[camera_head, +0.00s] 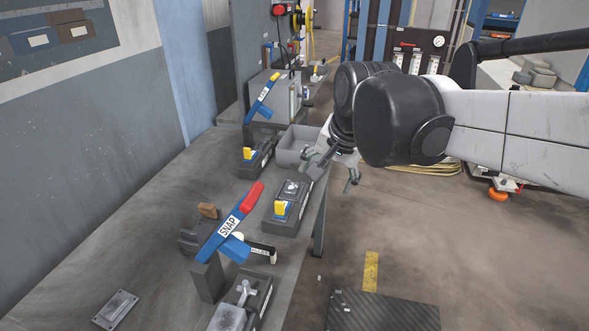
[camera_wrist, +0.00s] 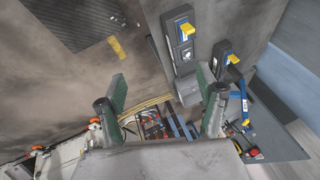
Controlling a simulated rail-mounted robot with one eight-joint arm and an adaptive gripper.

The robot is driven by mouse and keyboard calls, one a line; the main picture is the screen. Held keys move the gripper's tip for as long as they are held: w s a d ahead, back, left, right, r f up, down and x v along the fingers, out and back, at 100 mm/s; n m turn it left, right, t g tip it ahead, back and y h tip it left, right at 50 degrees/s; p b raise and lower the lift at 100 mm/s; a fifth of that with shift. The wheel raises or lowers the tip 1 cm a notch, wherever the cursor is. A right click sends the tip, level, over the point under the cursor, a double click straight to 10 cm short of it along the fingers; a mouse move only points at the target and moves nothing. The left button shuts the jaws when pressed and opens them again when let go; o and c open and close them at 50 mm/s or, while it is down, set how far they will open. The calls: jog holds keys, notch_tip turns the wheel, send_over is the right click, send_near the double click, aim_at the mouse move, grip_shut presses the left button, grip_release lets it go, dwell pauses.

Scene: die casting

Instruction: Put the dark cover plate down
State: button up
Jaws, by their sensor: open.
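A flat grey rectangular plate with small raised details (camera_head: 115,309) lies on the bench (camera_head: 130,240) at the lower left of the head view. It is the only loose plate I make out, and I cannot tell that it is the dark cover plate. My gripper (camera_head: 331,168) hangs by the bench's right edge, near the grey bin (camera_head: 296,146). In the wrist view my gripper (camera_wrist: 160,80) has its green-padded fingers wide apart with nothing between them. No cover plate shows in the wrist view.
Dark fixtures with yellow handles (camera_head: 281,209) stand along the bench edge. A blue SNAP lever with a red grip (camera_head: 230,224) rises nearer the front. A dark mat (camera_head: 385,312) lies on the floor to the right. Bare bench lies left of the fixtures.

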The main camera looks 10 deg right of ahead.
jog(key=s+f+n+t, duration=0.1)
jog(key=s+f+n, duration=0.1)
jog(key=s+n, duration=0.2)
jog(key=s+f+n+t, duration=0.1)
jog(key=s+f+n, duration=0.2)
jog(key=s, duration=0.6)
jog(key=shift+n, duration=0.4)
